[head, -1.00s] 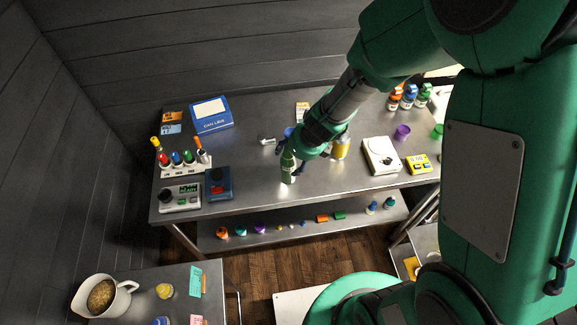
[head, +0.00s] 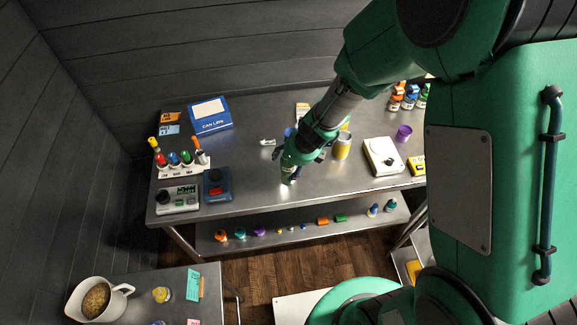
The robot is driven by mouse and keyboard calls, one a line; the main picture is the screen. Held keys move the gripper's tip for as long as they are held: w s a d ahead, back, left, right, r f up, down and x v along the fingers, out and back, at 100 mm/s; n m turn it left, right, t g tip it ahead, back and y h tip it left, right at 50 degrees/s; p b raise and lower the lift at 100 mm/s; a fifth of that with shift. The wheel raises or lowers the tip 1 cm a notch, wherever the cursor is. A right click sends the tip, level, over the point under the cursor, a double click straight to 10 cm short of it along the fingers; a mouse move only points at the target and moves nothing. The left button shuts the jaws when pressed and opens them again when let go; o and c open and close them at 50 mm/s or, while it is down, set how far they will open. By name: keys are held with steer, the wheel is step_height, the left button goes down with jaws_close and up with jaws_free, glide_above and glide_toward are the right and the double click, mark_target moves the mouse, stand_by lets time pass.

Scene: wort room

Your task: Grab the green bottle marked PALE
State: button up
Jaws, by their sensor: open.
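A green bottle (head: 287,177) with a pale label stands near the front edge of the steel bench, left of its middle. Its marking is too small to read. My gripper (head: 293,171) is open and down at the bottle, covering its upper part. I cannot tell whether the fingers touch it or are around it.
The steel bench (head: 245,190) holds a blue device (head: 217,184) and a grey device (head: 178,199) at left. A yellow can (head: 342,146), a white scale (head: 382,157) and a purple cup (head: 404,133) are at right. Bare bench lies left of the bottle.

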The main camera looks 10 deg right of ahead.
steer(key=c, duration=1.3)
steer(key=shift+o, duration=0.2)
steer(key=shift+r, duration=0.1)
steer(key=s+d+r+p, duration=0.1)
steer(key=s+r, duration=0.1)
steer(key=s, duration=0.6)
steer(key=s+d+r+p, duration=0.1)
steer(key=s+r, duration=0.1)
steer(key=s, duration=0.5)
steer(key=shift+s+d+r, duration=0.4)
